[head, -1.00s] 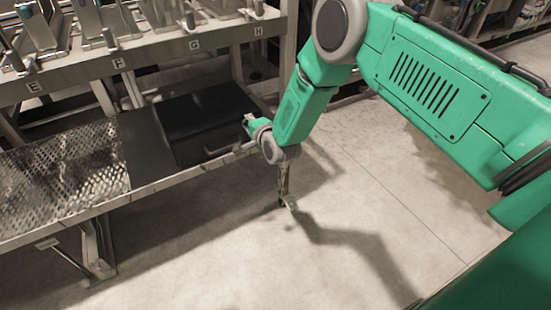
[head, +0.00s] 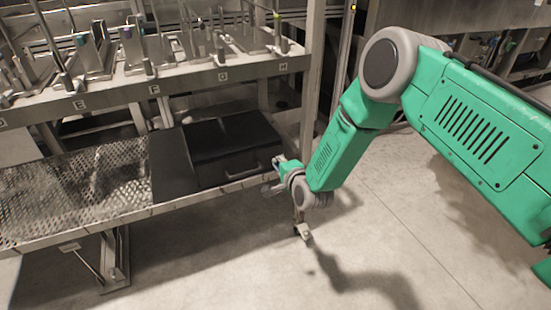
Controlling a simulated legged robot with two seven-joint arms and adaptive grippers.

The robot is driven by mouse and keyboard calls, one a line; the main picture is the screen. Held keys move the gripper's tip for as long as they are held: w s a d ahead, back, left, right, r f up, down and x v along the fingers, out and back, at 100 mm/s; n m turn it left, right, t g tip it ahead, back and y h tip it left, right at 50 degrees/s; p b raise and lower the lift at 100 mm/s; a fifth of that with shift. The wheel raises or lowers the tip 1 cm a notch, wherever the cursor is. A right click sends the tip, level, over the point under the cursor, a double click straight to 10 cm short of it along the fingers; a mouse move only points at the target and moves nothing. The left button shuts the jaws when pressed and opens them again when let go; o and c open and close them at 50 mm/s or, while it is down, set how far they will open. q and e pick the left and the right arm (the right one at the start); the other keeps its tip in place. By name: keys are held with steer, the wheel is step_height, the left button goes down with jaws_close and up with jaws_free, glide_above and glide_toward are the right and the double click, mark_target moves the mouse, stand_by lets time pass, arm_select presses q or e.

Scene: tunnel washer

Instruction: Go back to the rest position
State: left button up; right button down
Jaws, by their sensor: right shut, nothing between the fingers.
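My right gripper (head: 302,231) hangs at the end of my green right arm, pointing down over the bare floor. It is shut and empty, just in front of the right end of the low shelf, apart from it. My left gripper is not in view.
A metal rack with a lettered rail (head: 185,83) holds several upright fixtures. Below it, a low shelf has a perforated metal plate (head: 75,192) and a black case (head: 232,147) with a handle. The concrete floor (head: 400,215) to the right is clear.

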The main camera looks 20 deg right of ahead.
steer(key=s+a+f+n+g+p, duration=0.2)
steer(key=s+n+g+p, duration=0.75)
steer(key=s, duration=1.85)
steer(key=s+d+r+n+g, duration=0.1)
steer(key=s+n, duration=0.3)
steer(key=s, duration=0.5)
steer(key=s+d+r+n+g+p, duration=0.1)
steer(key=s+d+r+n+g, duration=0.1)
steer(key=s, duration=0.6)
steer(key=d+n+g, duration=0.1)
steer(key=n, duration=0.1)
steer(key=shift+s+d+r+n+h, duration=0.2)
steer(key=shift+s+r+n+h, duration=0.1)
steer(key=shift+s+n, duration=0.1)
